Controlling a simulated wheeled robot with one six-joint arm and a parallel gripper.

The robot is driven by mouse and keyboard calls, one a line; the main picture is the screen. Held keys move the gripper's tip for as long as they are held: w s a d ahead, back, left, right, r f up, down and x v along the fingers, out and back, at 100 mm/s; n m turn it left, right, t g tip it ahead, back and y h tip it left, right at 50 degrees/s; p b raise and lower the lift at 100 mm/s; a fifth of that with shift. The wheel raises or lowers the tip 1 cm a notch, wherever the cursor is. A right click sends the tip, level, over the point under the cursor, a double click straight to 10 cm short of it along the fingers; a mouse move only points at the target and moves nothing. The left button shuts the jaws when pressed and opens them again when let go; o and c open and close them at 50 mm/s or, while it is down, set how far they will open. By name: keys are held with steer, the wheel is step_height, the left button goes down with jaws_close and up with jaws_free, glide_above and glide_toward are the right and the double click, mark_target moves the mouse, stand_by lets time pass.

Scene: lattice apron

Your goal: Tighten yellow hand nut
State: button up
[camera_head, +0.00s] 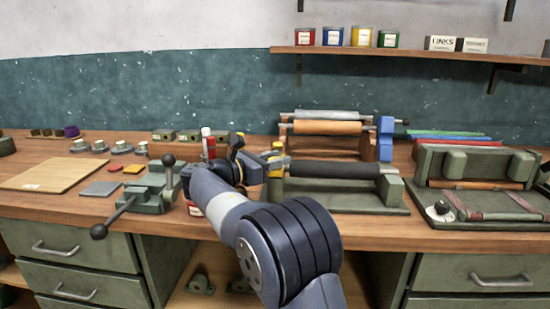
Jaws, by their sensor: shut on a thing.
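The yellow hand nut (277,147) shows at the left end of the green roller stand (340,198), which holds a black roller (335,169). My gripper (267,162) is at that left end, against the nut, and appears shut on it. My wrist and the gripper body hide part of the nut and the stand's left post. How far the nut is turned cannot be told from this view.
A green vise (148,192) with black-knobbed levers stands left of my arm. Another stand with an orange roller (327,128) and a blue bracket (385,138) is behind. A green press (475,165) stands right.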

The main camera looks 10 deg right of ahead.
steer(key=shift+f, duration=0.1)
steer(key=o, duration=1)
steer(key=shift+c, duration=0.2)
steer(key=p+v, duration=0.1)
steer(key=v, duration=0.9)
steer(key=shift+s+a+p, duration=0.2)
steer(key=shift+a+p, duration=0.1)
steer(key=shift+p, duration=0.05)
